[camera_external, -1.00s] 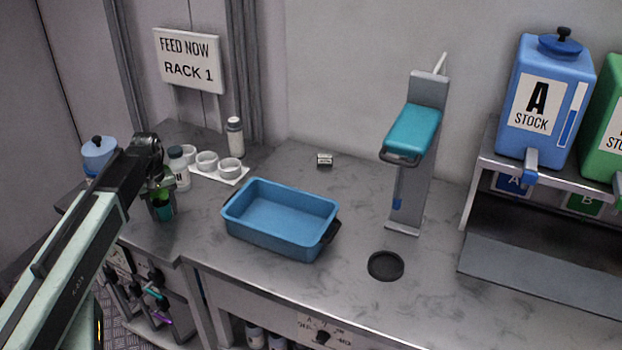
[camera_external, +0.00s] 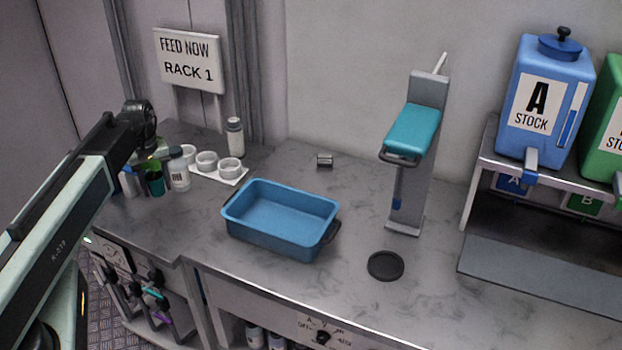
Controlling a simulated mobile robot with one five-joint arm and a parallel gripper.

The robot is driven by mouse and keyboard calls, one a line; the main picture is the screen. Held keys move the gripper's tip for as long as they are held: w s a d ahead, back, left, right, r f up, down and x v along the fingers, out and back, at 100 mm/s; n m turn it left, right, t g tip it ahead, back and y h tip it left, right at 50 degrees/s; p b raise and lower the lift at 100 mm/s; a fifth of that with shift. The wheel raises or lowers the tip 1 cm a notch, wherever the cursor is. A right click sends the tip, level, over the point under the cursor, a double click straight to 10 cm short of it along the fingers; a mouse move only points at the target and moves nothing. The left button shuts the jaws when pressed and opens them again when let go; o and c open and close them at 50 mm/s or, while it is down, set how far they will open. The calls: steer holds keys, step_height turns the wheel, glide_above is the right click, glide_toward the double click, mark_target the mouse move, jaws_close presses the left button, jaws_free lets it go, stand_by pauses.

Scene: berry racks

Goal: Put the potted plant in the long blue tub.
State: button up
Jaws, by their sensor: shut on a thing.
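The long blue tub (camera_external: 280,240) stands empty on the bench in the middle of the view, with a dark handle at its right end. The potted plant (camera_external: 155,184) shows as a small teal pot with green above it, left of the tub and beside a white bottle. My gripper (camera_external: 152,166) is at the plant, shut on it. The fingers are small and partly hidden by the wrist, so the exact hold is unclear. I cannot tell whether the pot is clear of the bench.
A teal-topped stand (camera_external: 412,135) and a black disc (camera_external: 385,265) are right of the tub. The bench front is clear.

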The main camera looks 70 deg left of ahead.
steer(key=m, duration=0.2)
steer(key=shift+w+a+m, duration=0.15)
steer(key=shift+a+m, duration=0.15)
steer(key=w+d+r+m+p, duration=0.2)
steer(key=w+d+m, duration=0.15)
steer(key=w, duration=0.45)
step_height(320, 180, up, 5)
steer(key=m+p, duration=0.5)
steer(key=m, duration=0.2)
glide_above(281, 228)
step_height(281, 228, down, 11)
steer(key=b, duration=1)
steer(key=shift+d+r+b, duration=0.1)
steer(key=shift+b, duration=0.3)
steer(key=shift+r, duration=0.25)
steer(key=shift+f, duration=0.2)
steer(key=o, duration=1.6)
